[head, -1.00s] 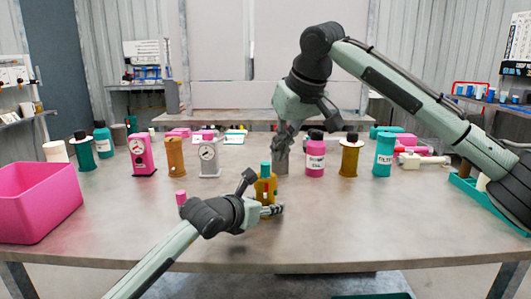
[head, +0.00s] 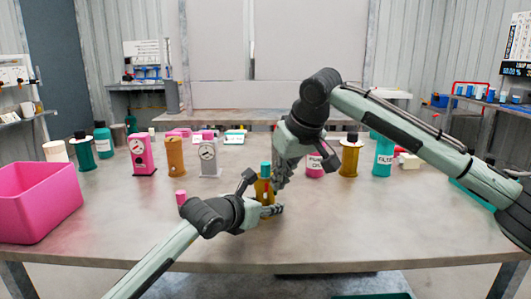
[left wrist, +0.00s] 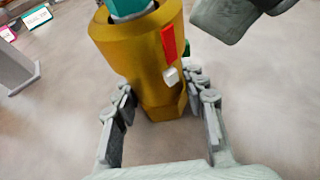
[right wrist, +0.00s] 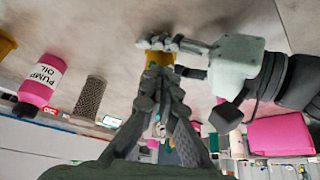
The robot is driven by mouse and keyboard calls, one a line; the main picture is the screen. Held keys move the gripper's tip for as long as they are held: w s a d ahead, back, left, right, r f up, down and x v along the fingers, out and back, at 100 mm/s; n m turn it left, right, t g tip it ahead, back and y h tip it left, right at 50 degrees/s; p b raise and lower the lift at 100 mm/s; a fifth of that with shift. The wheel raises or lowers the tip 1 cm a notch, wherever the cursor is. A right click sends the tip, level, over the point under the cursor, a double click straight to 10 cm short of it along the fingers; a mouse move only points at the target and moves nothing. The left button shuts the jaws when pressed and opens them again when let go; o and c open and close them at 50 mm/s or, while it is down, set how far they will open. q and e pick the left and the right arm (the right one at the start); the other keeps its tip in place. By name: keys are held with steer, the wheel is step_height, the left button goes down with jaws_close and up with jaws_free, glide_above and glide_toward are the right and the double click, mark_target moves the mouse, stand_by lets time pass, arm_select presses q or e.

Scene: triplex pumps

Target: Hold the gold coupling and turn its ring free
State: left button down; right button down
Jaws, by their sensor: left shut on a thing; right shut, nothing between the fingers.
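The gold coupling (head: 261,187) stands upright on the table, with a teal top (head: 266,169). In the left wrist view the gold body (left wrist: 140,50) carries a red tab (left wrist: 168,42) and a small white tab (left wrist: 170,76). My left gripper (head: 267,209) is shut on the narrower lower part of the coupling, a finger on each side. My right gripper (head: 281,182) is shut and empty, pointing down close beside the coupling's upper right. In the right wrist view its fingers (right wrist: 157,78) overlap the coupling (right wrist: 158,58), so I cannot tell whether they touch. I cannot make out the ring separately.
A pink bin (head: 38,205) stands at the table's left. Pink (head: 142,154), orange (head: 175,155) and grey (head: 209,158) pumps stand behind the coupling. Bottles, including a teal one (head: 383,157), stand behind on the right. A pink-capped piece (head: 181,197) is near my left wrist. The front right tabletop is clear.

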steer(key=shift+w+a, duration=0.25)
steer(key=shift+w, duration=0.15)
stand_by(0.6)
steer(key=shift+s+a, duration=0.1)
steer(key=shift+a, duration=0.2)
stand_by(0.5)
step_height(320, 180, up, 6)
steer(key=shift+s+d, duration=0.25)
steer(key=shift+s, duration=0.1)
stand_by(0.6)
steer(key=shift+r, duration=0.1)
step_height(320, 180, down, 6)
steer(key=shift+d, duration=0.25)
stand_by(0.7)
